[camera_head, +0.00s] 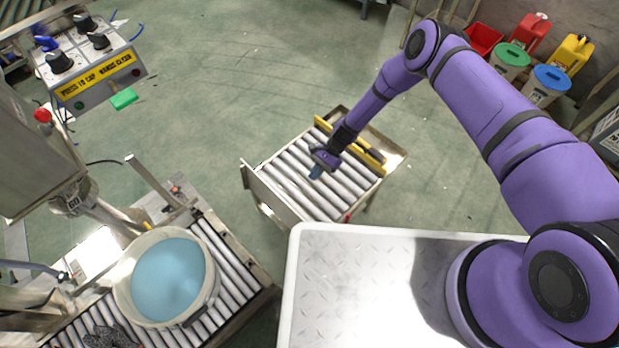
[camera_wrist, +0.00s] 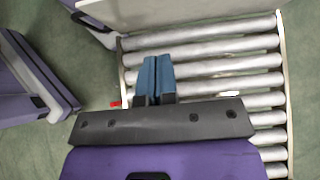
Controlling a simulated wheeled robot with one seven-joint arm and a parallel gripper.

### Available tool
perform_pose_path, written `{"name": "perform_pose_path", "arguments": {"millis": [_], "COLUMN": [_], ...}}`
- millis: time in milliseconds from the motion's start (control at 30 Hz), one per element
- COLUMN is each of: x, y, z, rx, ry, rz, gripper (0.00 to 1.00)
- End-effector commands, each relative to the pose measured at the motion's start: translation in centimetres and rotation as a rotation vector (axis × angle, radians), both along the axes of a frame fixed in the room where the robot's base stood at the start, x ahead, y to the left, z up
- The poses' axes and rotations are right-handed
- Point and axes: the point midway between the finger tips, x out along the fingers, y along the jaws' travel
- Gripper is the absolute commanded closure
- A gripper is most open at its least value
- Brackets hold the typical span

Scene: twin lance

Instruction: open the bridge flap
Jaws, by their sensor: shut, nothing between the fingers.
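A short section of grey rollers (camera_head: 305,180), which looks like the bridge flap, lies flat in the middle of the head view. It has a metal side plate (camera_head: 290,195) on its near-left side and a yellow bar (camera_head: 350,146) along its far side. A small red part (camera_head: 347,217) sits at its near right corner. The rollers (camera_wrist: 215,62) also fill the right of the wrist view. My gripper (camera_head: 316,173) is over the rollers, pointing down. Its blue fingers (camera_wrist: 156,72) are together with nothing between them. Whether they touch the rollers I cannot tell.
A left roller conveyor (camera_head: 235,265) carries a white bucket of blue liquid (camera_head: 170,280), with a gap before the roller section. A control box (camera_head: 90,65) with knobs stands upper left. Red, green, blue and yellow containers (camera_head: 510,57) stand upper right. Green floor (camera_head: 240,90) behind is clear.

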Motion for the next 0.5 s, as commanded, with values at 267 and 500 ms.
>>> {"name": "perform_pose_path", "arguments": {"millis": [267, 500], "x": [-3.2, -5.9], "y": [2.6, 4.9], "z": [-3.3, -4.8], "rx": [-0.001, 0.0], "ry": [0.001, 0.002], "rz": [0.002, 0.002], "gripper": [1.0, 1.0]}}
